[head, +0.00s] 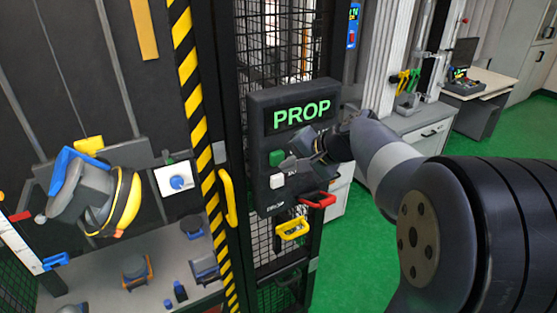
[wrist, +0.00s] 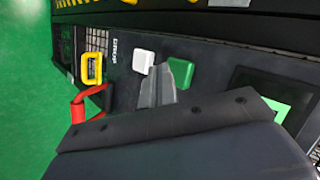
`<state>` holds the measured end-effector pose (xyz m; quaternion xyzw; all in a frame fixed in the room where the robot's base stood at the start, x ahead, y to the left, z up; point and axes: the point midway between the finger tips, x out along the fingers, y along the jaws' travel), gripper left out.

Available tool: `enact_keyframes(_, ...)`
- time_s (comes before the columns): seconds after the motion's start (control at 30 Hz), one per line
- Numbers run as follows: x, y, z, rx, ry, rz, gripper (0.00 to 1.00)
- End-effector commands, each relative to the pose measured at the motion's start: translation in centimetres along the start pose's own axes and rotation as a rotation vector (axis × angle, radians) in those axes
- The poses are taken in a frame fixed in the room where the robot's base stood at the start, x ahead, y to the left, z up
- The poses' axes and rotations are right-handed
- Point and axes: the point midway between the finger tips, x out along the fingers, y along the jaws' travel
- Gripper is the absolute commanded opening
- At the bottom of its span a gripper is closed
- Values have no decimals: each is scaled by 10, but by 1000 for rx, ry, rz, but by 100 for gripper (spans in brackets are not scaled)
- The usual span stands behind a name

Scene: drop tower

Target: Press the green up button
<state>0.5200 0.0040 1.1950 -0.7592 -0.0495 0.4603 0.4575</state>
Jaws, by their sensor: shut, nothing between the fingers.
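The green up button (head: 276,157) is a square button on the dark control panel (head: 262,120), below its lit "PROP" display (head: 301,113). A white button (head: 277,181) sits just below it. My gripper (head: 287,165) is shut and empty, in front of the panel beside the two buttons. In the wrist view, the shut fingers (wrist: 160,70) point at the panel between the white button (wrist: 143,62) and the green button (wrist: 181,73). The fingers overlap the green button's near edge in that view. I cannot tell whether they touch it.
A red handle (head: 318,200) and a yellow handle (head: 292,229) stick out below the panel. A striped yellow-black post (head: 189,75) and yellow grab handle (head: 228,197) stand to its left. A grey cabinet (head: 427,133) stands behind on the right. Green floor is clear.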

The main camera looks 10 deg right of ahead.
Motion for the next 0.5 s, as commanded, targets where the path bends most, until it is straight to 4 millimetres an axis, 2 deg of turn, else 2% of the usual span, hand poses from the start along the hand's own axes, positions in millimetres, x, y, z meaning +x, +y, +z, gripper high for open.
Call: enact_keyframes(0.5, 5, -4, -4, 0, 0, 0, 0)
